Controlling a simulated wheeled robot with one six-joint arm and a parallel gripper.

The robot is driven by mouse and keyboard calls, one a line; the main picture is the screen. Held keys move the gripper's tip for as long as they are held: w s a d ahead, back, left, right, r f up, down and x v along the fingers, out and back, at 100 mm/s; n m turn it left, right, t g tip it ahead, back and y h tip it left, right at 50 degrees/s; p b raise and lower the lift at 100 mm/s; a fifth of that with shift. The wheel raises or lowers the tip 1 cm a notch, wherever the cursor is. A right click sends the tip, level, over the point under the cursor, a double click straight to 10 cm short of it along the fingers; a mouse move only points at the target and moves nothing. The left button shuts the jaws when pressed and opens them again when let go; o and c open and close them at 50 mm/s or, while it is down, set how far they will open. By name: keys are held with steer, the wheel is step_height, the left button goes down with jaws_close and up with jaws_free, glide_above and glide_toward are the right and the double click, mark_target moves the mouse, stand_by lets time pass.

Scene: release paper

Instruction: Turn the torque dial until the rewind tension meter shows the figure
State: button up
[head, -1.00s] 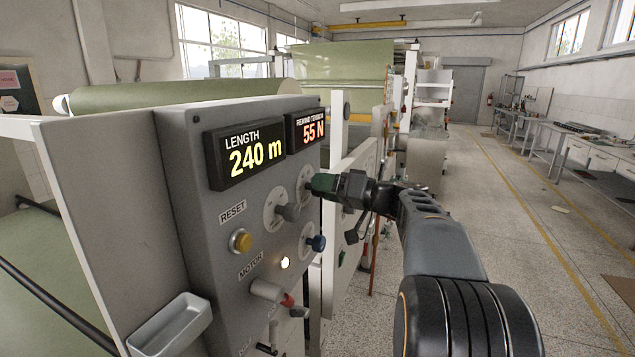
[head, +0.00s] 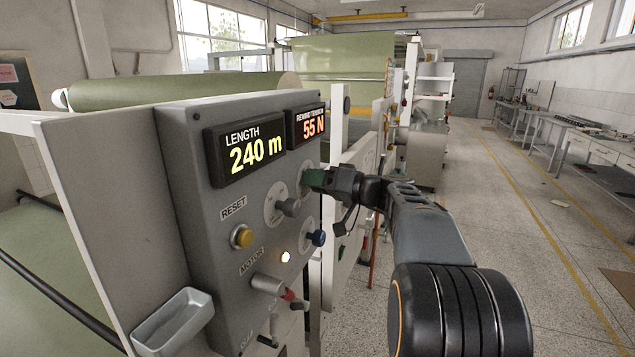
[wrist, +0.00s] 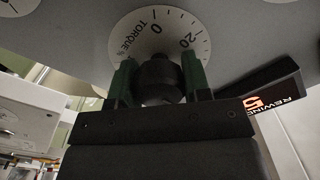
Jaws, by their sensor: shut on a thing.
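The torque dial's scale plate (wrist: 165,32) shows in the wrist view, marked TORQUE %, with 0 and 20 readable. Its dark round knob (wrist: 159,78) sits between the green fingers of my gripper (wrist: 159,84), which is shut on it. In the head view my gripper (head: 318,180) is at the right side of the panel and hides most of the dial. The rewind tension meter (head: 309,126) reads 55 N in orange. Part of this meter also shows, turned, at the right in the wrist view (wrist: 270,98).
A small tray (head: 172,320) sticks out at lower left. The aisle at right is open.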

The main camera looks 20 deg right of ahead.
steer(key=shift+c, duration=1.2)
steer(key=shift+f+m+b, duration=0.2)
steer(key=shift+m+b, duration=0.2)
steer(key=shift+b, duration=0.25)
steer(key=shift+r+m+b, duration=0.15)
steer(key=shift+m+b, duration=0.2)
steer(key=shift+m, duration=0.45)
steer(key=o, duration=0.9)
steer(key=shift+o, duration=0.2)
steer(key=shift+s+d, duration=0.1)
steer(key=b+v, duration=0.3)
steer(key=v, duration=1)
steer(key=shift+s+d, duration=0.25)
